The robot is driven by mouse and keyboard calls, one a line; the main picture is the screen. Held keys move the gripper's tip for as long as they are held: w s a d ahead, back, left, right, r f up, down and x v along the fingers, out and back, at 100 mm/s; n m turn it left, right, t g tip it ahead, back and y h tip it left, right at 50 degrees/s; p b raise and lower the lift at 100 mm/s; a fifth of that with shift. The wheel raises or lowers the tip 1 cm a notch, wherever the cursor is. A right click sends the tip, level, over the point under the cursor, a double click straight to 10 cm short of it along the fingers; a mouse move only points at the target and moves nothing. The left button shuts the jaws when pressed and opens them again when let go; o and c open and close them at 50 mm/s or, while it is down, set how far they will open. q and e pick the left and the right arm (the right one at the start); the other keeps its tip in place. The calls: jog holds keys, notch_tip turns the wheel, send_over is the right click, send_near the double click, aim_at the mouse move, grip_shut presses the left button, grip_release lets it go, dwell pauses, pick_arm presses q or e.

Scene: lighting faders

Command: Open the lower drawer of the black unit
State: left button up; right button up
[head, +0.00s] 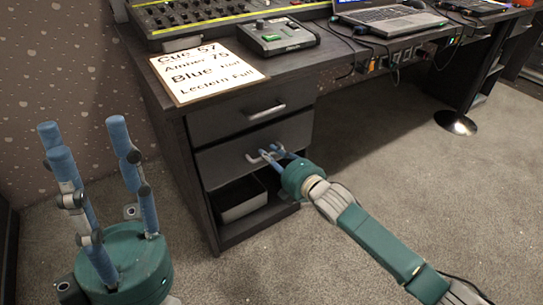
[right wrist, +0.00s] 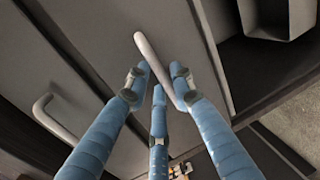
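The black unit (head: 207,218) stands under the desk with two drawers, both flush with its front. The lower drawer (head: 222,164) has a pale bar handle (head: 252,159), also seen in the right wrist view (right wrist: 146,46). My right gripper (head: 272,153) is at this handle, its fingers on both sides of the bar. In the right wrist view, the fingertips (right wrist: 160,75) are close to the bar; firm contact cannot be told. The upper drawer (head: 225,122) has its own handle (head: 267,112). My left gripper (head: 98,140) is open and empty, away from the unit at the lower left.
An open shelf below the drawers holds a grey bin (head: 240,205). The desk above carries a paper sign (head: 205,72), a lighting console (head: 200,14), a small control box (head: 278,36) and a laptop (head: 385,17). Carpet (head: 385,150) in front and to the right is mostly clear.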

grip_shut()
jog(key=shift+s+d, duration=0.1)
